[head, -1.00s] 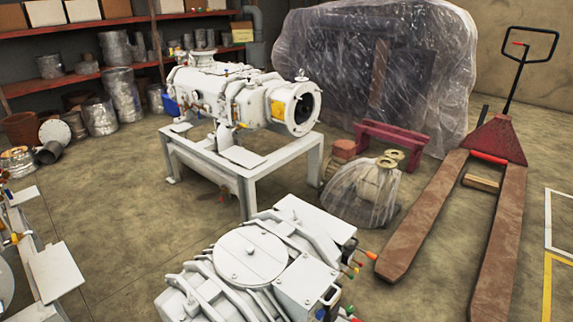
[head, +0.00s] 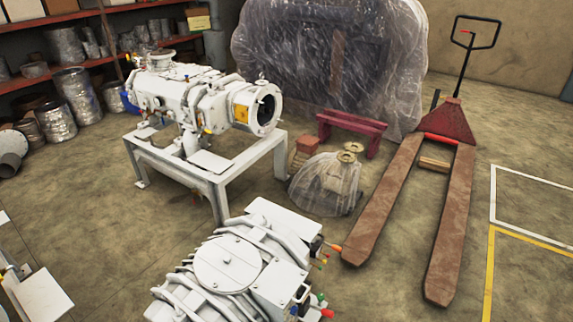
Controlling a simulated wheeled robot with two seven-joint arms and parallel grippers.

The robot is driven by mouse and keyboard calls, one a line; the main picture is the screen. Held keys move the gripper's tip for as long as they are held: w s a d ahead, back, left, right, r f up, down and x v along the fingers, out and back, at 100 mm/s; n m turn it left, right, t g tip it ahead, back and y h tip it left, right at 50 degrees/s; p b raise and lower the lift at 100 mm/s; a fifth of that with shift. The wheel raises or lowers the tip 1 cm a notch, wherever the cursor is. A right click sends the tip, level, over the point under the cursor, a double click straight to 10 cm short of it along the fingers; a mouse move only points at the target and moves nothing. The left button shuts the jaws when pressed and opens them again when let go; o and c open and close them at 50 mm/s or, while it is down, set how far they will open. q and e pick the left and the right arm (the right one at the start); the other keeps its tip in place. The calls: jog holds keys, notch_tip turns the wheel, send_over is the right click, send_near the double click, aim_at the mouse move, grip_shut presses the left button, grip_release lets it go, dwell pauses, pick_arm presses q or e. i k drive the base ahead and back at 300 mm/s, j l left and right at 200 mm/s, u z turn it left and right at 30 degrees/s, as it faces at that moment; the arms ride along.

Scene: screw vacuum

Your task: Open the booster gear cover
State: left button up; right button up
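A white screw vacuum pump (head: 205,95) stands on a white metal frame (head: 235,172) at the middle left, with a round open flange (head: 266,110) facing right. A second white machine (head: 205,278) is in the foreground, cut off by the bottom edge. It has a round bolted plate (head: 228,263) on top and a box with a handle on its right side. I cannot tell which part is the booster gear cover. Neither of my grippers is in view.
A red pallet truck (head: 448,165) stands on the right. A plastic-wrapped bulk (head: 330,60) is at the back. A wrapped item (head: 326,187) and a red stand (head: 350,128) sit between. Shelves (head: 75,65) line the back left. Floor is clear at left centre and far right.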

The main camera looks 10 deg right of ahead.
aim_at(307, 230)
jog(key=i+l, duration=0.15)
jog(key=l, duration=0.2)
jog(key=i+l+u, duration=0.1)
jog(key=l, duration=0.25)
jog(key=i+l, duration=0.15)
jog(key=l, duration=0.2)
jog(key=i+l+u, duration=0.1)
jog(key=l, duration=0.25)
